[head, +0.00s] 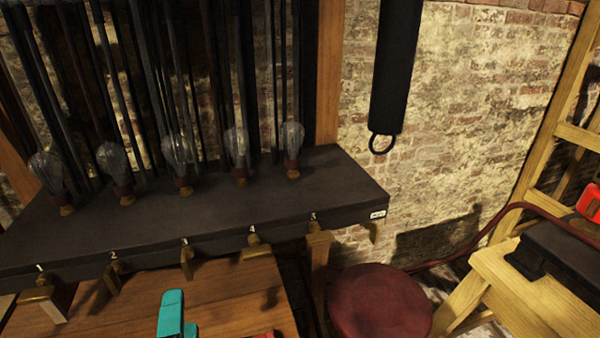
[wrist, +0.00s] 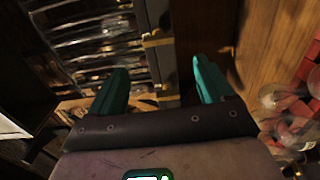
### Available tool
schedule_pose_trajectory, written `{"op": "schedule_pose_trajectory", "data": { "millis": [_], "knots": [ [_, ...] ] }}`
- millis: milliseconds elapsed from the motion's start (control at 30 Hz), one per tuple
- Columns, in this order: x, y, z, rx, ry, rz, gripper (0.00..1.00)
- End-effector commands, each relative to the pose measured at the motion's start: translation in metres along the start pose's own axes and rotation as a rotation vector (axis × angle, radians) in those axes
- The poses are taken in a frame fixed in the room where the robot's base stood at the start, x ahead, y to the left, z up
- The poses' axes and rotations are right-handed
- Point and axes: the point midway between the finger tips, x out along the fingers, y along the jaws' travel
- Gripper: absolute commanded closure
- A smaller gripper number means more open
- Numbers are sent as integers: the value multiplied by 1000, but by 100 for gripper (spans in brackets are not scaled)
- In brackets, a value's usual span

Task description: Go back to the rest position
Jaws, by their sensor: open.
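My gripper shows in the wrist view (wrist: 160,82) with its two teal fingers spread apart and nothing between them. In the head view, a teal finger of my gripper (head: 172,314) shows at the bottom edge, over the wooden table (head: 235,290). The rest of the gripper is mostly cut off there. The dark bench (head: 200,220) with numbered brass levers along its front edge stands behind the table. Several glass bulbs (head: 237,145) stand in a row on it.
A round red stool (head: 380,302) stands to the right of the table. A pale wooden stand (head: 520,300) holds a dark box at the far right. A black cylinder (head: 396,65) with a ring hangs before the brick wall. In the wrist view, clear glass pieces (wrist: 285,105) lie at the right.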

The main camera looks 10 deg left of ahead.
Motion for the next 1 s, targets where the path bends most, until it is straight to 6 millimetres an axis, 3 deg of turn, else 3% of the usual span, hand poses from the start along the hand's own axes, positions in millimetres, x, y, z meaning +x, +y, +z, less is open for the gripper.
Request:
{"op": "schedule_pose_trajectory", "data": {
  "millis": [67, 167, 333, 467, 600, 733, 867, 1000],
  "knots": [
    [1, -3, 7, 13, -14, -11, 19],
    [1, -16, 34, 65, -71, -54, 19],
    [-10, -61, 126, 265, -275, -199, 19],
    [-39, -105, 201, 458, -467, -318, 19],
    [-89, -151, 270, 677, -685, -433, 19],
    [-153, -193, 320, 895, -898, -531, 19],
    [-229, -228, 352, 1129, -1121, -617, 19],
    [-312, -253, 362, 1373, -1344, -694, 19]
  ]
}}
